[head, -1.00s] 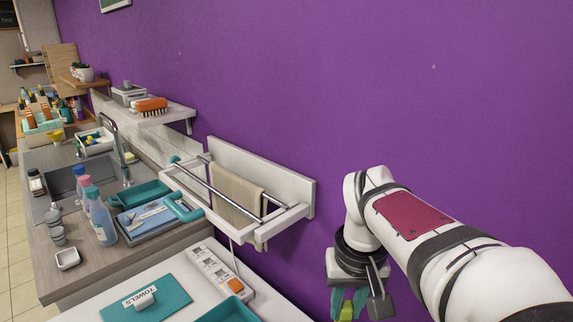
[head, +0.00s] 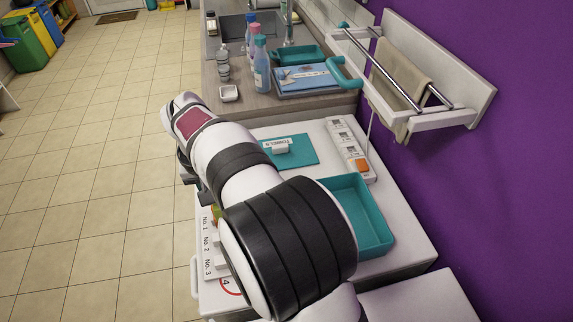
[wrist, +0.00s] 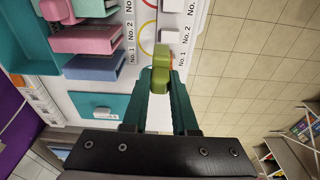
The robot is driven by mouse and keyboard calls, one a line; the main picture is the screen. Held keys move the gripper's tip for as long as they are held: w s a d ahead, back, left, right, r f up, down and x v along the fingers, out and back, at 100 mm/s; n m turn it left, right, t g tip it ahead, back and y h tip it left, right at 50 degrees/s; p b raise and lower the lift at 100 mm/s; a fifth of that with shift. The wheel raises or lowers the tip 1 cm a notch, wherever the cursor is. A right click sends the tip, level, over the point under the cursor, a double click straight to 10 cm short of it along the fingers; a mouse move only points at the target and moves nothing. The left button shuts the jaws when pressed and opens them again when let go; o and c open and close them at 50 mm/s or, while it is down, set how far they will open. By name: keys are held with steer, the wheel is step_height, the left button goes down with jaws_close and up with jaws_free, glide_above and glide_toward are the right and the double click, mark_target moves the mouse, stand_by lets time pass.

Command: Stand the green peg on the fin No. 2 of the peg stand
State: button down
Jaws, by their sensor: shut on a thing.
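My gripper (wrist: 161,85) is shut on the green peg (wrist: 162,54), a rounded two-part piece between the teal fingertips in the wrist view. The peg stand shows as a row of white fins beside labels. The fin by the No. 2 label (wrist: 172,36) is just beyond the peg in the wrist view. The peg covers the spot by the No. 1 label (wrist: 181,59). Whether it touches the stand I cannot tell. In the head view the stand's No. 2 label (head: 206,244) shows, but my arm hides most of the stand and the gripper's fingers.
Pink (wrist: 88,40) and blue (wrist: 95,67) blocks stand left of the fingers in the wrist view, by another set of labels. A teal tray (head: 383,245), a teal towels mat (head: 305,150) and a white switch strip (head: 340,138) lie on the white top. A towel rail (head: 440,118) is on the wall.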

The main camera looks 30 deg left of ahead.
steer(key=shift+s+a+f, duration=0.3)
steer(key=shift+s+a, duration=0.35)
steer(key=shift+s, duration=0.2)
steer(key=shift+f, duration=3.5)
steer(key=shift+f, duration=2.25)
steer(key=c, duration=0.6)
jaws_free()
